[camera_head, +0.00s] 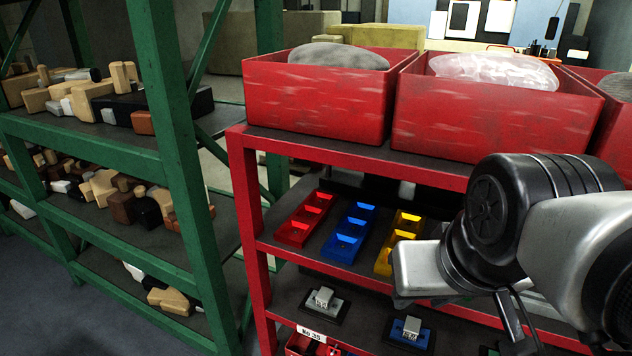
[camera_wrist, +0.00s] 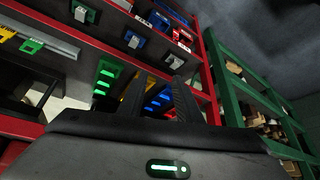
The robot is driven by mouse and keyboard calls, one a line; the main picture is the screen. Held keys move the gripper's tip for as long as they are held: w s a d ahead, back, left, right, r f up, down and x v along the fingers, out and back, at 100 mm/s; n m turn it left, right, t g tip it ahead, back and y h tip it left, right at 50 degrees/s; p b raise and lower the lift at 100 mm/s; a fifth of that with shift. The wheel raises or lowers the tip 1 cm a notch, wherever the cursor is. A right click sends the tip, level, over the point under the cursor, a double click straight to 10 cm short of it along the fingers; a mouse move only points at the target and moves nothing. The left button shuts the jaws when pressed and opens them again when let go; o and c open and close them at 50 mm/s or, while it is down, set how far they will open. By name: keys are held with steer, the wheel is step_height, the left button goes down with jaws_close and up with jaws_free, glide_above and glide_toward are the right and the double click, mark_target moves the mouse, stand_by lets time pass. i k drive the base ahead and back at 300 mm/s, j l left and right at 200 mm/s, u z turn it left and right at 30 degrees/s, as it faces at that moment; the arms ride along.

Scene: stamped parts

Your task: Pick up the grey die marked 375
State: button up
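My arm hides the shelf's right part.
Red, blue and yellow bins (camera_head: 347,233) stand on the shelf above the dies. Big red crates (camera_head: 318,105) fill the rack's top. A green rack (camera_head: 172,150) with wooden parts stands at left.

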mark_target(325, 302)
steer(key=i+j+z, duration=0.15)
steer(key=j, duration=0.8)
steer(key=i+j+z, duration=0.15)
steer(key=j, duration=0.8)
steer(key=k, duration=0.05)
